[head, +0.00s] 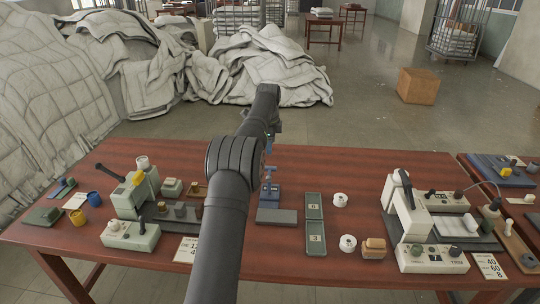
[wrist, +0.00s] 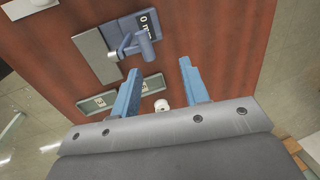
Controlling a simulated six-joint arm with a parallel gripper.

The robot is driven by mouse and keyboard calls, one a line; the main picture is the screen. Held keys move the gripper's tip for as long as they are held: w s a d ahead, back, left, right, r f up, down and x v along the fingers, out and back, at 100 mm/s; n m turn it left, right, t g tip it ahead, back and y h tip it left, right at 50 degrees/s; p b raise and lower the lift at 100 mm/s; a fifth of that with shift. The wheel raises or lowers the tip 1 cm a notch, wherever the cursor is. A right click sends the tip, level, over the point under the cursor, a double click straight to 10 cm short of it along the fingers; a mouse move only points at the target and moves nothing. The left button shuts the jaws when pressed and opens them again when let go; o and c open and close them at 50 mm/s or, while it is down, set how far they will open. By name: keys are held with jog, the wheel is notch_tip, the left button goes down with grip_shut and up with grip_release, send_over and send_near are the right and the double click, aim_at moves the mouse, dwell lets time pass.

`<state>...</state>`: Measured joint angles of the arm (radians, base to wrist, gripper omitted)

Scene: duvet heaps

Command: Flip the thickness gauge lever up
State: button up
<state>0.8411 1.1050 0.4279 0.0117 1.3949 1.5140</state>
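The thickness gauge (head: 269,192) is a small blue stand on the wooden table, just right of my arm, with a grey plate in front of it. In the wrist view the gauge (wrist: 145,45) is at the top, with a display reading "0", a round blue post and a short lever (wrist: 127,42) on its left side. Whether the lever is up or down is hard to tell. My gripper (wrist: 159,68) has its two blue fingers apart with nothing between them, above the table and apart from the gauge. In the head view my arm mostly hides the gripper.
A cream sewing machine (head: 432,215) stands further right, a green machine (head: 135,200) at left. The duvet heaps (head: 150,65) lie behind the table.

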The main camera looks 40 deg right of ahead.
notch_tip(320, 180, up, 9)
jog(key=s+a, duration=0.1)
jog(key=shift+s+a+r, duration=0.15)
jog(key=shift+r, duration=0.05)
notch_tip(320, 180, down, 17)
jog(key=w+d, duration=0.2)
jog(key=shift+w+d+r, duration=0.2)
jog(key=shift+d, duration=0.05)
dwell(0.4)
